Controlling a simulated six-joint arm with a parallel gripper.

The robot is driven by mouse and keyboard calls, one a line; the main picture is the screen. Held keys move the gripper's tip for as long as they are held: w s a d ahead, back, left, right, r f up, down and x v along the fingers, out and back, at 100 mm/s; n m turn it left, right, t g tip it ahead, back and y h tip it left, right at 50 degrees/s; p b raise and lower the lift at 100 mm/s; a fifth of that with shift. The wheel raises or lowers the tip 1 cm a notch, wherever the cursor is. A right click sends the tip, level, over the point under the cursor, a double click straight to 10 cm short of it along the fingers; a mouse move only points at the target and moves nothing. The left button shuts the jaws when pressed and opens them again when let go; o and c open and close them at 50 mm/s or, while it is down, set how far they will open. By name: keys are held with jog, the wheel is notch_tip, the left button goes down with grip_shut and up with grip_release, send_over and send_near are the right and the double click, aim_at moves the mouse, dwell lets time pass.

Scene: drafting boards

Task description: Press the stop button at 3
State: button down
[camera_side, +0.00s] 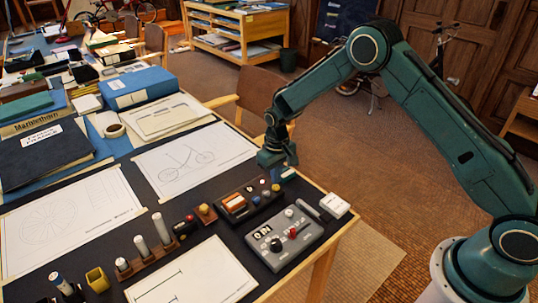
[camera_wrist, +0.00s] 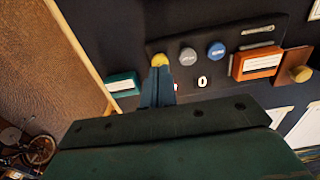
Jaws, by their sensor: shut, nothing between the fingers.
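A dark panel (camera_side: 248,213) lies near the table's right edge, with a row of three round buttons: yellow (camera_wrist: 159,59), grey (camera_wrist: 187,56) and blue (camera_wrist: 216,50). The grey and blue ones bear lettering too small to read. A white digit 0 (camera_wrist: 203,82) shows beside the row. My gripper (camera_wrist: 157,76) is shut and empty, its fingertips right at the yellow button in the wrist view; I cannot tell whether they touch it. In the side view my gripper (camera_side: 284,170) hangs over the panel's far end.
An orange block (camera_wrist: 257,65) and a teal block (camera_wrist: 122,84) flank the buttons. A grey box (camera_side: 306,239) with knobs and a display stands in front. Wooden holders with upright pegs (camera_side: 141,247) stand to the left. Drawings, books and a blue binder (camera_side: 139,88) cover the table beyond.

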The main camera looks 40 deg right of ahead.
aim_at(250, 198)
jog(key=shift+a, duration=0.2)
jog(key=shift+a, duration=1.75)
dwell(6.0)
